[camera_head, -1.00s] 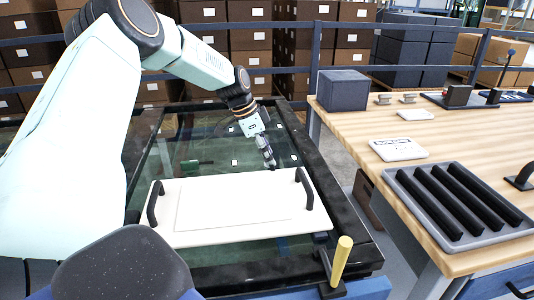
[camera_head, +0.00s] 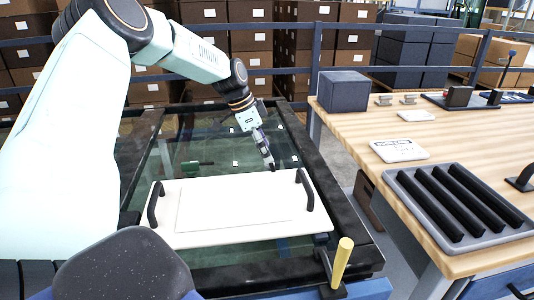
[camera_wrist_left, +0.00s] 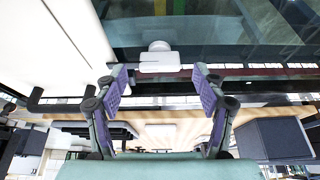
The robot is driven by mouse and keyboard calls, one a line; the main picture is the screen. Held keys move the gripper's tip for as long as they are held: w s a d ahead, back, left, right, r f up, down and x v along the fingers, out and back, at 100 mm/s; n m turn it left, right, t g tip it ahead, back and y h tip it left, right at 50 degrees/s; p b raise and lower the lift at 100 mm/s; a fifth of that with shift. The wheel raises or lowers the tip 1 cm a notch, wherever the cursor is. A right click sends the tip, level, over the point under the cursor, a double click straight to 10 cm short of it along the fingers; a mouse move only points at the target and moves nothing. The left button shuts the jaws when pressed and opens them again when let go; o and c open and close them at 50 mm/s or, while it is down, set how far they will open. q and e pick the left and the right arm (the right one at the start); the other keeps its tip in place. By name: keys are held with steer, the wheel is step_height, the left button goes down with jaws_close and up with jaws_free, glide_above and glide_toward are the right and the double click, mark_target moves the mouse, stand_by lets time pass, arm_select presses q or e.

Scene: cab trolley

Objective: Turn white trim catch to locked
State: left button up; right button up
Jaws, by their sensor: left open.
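The white trim panel (camera_head: 235,218) lies flat on the dark glass, with a black handle at each end. My left gripper (camera_head: 270,163) points down at the panel's far edge. In the left wrist view its two purple-padded fingers are spread, with nothing held between the pads (camera_wrist_left: 160,78). A small white catch (camera_wrist_left: 163,62) with a rounded knob shows just beyond and between the fingertips, beside the white panel (camera_wrist_left: 72,32). I cannot tell whether it touches them. In the head view the catch cannot be made out near the gripper. My right gripper is not in view.
A yellow-handled lever (camera_head: 341,262) stands at the frame's near right corner. The wooden bench (camera_head: 350,125) on the right carries a grey ribbed tray (camera_head: 393,178), a white card (camera_head: 398,150) and a dark box (camera_head: 343,90). A blue rail and stacked boxes stand behind.

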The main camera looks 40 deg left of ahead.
arm_select(q)
steer(key=v, duration=1)
